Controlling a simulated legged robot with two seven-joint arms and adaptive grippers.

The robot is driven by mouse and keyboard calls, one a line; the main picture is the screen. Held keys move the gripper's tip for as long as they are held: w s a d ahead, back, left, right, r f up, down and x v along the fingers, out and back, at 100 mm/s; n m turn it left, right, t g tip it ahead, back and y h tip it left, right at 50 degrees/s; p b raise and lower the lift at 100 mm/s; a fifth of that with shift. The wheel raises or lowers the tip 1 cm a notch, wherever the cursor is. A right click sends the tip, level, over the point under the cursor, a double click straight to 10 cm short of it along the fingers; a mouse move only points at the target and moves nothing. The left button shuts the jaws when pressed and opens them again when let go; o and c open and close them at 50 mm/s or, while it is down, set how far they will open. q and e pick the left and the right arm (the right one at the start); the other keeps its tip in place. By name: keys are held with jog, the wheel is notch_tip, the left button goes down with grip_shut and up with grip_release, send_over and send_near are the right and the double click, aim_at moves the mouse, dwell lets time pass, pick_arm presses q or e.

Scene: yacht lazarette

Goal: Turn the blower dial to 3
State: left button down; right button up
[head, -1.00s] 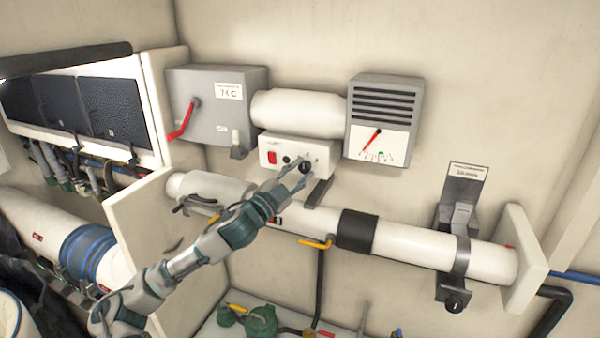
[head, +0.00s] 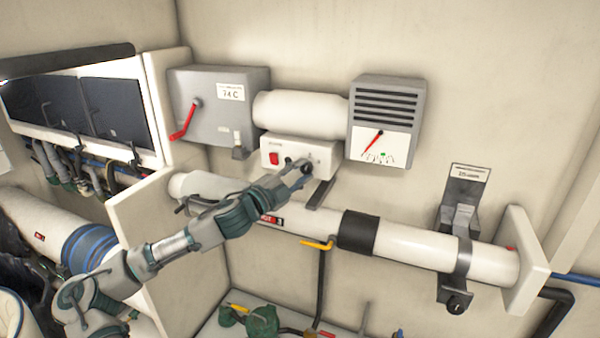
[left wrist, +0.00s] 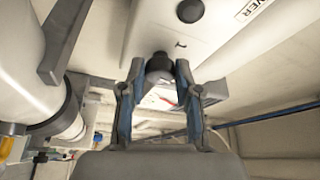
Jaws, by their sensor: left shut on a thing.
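The white blower control box (head: 325,158) is on the wall under a white cylinder, with a red switch (head: 274,158) on its left. My left gripper (head: 302,168) is at the lower front of the box, its fingers on the dial. In the left wrist view the dark round blower dial (left wrist: 158,62) sits between the two fingertips (left wrist: 158,76), which are shut on it. Fingers hide most of the dial in the head view. I cannot read its setting. A small black knob (left wrist: 190,10) sits beside it on the panel. My right gripper is not in view.
A grey gauge box (head: 384,120) with a red needle hangs right of the blower. A grey box with a red lever (head: 186,120) is at left. A white pipe (head: 405,243) runs below, under my arm. The wall at right is mostly clear.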

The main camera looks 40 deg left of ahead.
pick_arm(q)
jog(key=m+g+p, duration=0.1)
jog(key=m+p, duration=0.1)
jog(key=shift+m+h, duration=0.3)
jog(key=shift+m+g+p, duration=0.4)
jog(key=shift+m+p, duration=0.2)
jog(key=shift+m, duration=0.3)
jog(key=shift+f+m+g, duration=0.1)
jog(key=shift+m+g, duration=0.3)
jog(key=shift+m, duration=0.4)
jog(key=shift+s+d+m+g+y, duration=0.15)
jog(key=shift+m+g+y, duration=0.4)
jog(key=shift+m, duration=0.95)
jog(key=c, duration=0.9)
grip_release()
jog(key=shift+o, duration=0.4)
jog(key=shift+w+a+r, duration=0.2)
jog(key=shift+w, duration=0.05)
